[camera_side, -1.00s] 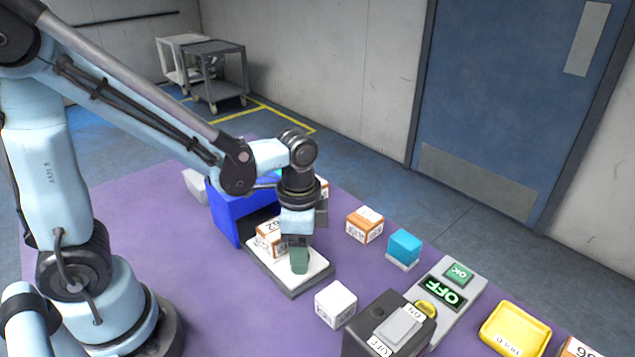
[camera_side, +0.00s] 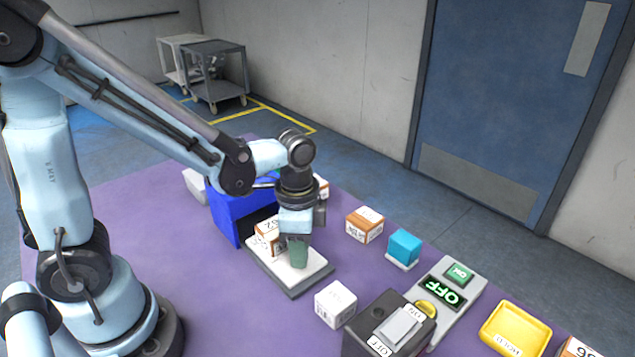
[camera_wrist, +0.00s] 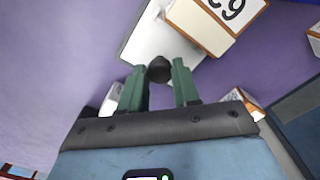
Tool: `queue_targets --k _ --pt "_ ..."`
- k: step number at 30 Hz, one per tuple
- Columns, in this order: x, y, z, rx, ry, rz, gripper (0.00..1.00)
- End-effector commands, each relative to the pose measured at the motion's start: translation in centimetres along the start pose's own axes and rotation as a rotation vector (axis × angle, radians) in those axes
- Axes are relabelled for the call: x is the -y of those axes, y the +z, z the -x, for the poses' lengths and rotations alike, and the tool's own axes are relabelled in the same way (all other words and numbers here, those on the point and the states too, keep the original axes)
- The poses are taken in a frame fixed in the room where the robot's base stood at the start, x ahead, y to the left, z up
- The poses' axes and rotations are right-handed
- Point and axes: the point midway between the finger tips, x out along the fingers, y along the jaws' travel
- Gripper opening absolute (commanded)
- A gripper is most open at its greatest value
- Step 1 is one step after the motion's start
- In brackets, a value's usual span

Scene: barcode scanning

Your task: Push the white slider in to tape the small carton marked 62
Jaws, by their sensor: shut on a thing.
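The white slider (camera_side: 315,264) lies on a grey base in front of the blue box (camera_side: 228,213). It also shows in the wrist view (camera_wrist: 148,40). The small carton marked 62 (camera_side: 267,232) sits on the slider at the box's dark opening; its number faces up in the wrist view (camera_wrist: 224,16). My gripper (camera_side: 298,262) points down over the slider, just right of the carton. In the wrist view its green fingers (camera_wrist: 160,78) are shut on a dark round knob (camera_wrist: 159,69) on the slider. Part of the carton and opening is hidden behind my gripper.
A white block (camera_side: 335,303) stands close to the slider's near right. An orange-topped carton (camera_side: 365,225) and a cyan block (camera_side: 404,246) stand to the right. Beyond are a panel reading OFF (camera_side: 445,292), a black switch box (camera_side: 385,330) and a yellow tray (camera_side: 516,327). Purple table is clear at left.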

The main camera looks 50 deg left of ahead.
Motion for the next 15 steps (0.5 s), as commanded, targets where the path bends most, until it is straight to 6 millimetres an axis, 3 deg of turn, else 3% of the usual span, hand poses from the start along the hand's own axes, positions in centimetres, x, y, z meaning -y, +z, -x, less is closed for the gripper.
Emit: queue_targets --k 9,15 --pt "3.8 3.7 0.0 0.003 -0.002 0.008 0.00" --pt "4.7 4.6 0.0 0.002 -0.003 0.002 0.00"
